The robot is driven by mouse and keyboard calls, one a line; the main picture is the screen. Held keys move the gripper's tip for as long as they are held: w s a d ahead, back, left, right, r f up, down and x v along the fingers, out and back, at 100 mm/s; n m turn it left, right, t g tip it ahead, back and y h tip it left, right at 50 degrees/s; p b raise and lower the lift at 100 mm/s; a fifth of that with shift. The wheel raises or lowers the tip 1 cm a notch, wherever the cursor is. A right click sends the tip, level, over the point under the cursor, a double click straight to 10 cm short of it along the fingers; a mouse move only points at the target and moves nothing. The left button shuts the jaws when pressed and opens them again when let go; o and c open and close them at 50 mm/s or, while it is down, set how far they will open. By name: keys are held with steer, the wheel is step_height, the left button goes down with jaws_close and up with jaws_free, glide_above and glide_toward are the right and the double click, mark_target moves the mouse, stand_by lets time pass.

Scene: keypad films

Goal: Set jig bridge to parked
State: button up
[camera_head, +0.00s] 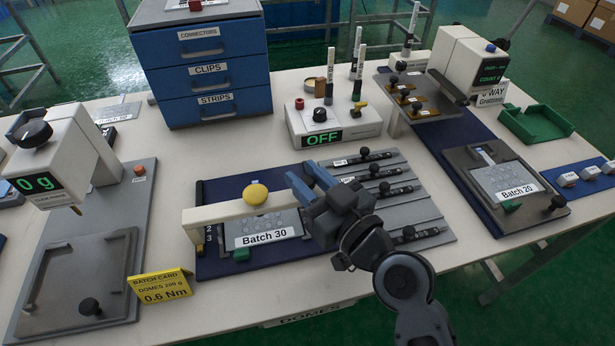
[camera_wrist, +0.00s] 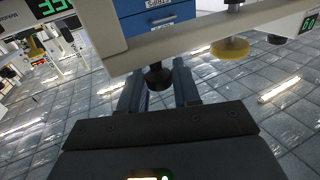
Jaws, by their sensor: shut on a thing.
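The jig bridge (camera_head: 222,211) is a cream bar with a yellow knob (camera_head: 255,194) on top. It spans the jig plate, across the back of the film labelled Batch 30 (camera_head: 268,229). My gripper (camera_head: 303,174) is at the bridge's right end. In the wrist view the bridge (camera_wrist: 210,38) runs across the top, and a black knob (camera_wrist: 157,77) by its end sits between my two fingers, which are shut on it. The knob is hidden behind my gripper in the head view. The numbers 2 and 3 show beside the bridge's left end.
Several black-handled tools (camera_head: 372,171) lie on the grey rack right of my gripper. A control box reading OFF (camera_head: 345,127) stands behind. A yellow batch card (camera_head: 163,286) stands front left, near the scale (camera_head: 60,165). A Batch 20 fixture (camera_head: 478,157) is at right.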

jaws_close()
steer(key=w, duration=0.2)
steer(key=w+a+b, duration=0.1)
steer(key=shift+w, duration=0.35)
steer(key=o, duration=0.6)
jaws_free()
steer(key=shift+o, duration=0.2)
steer(key=shift+s+b, duration=0.15)
steer(key=shift+b, duration=0.2)
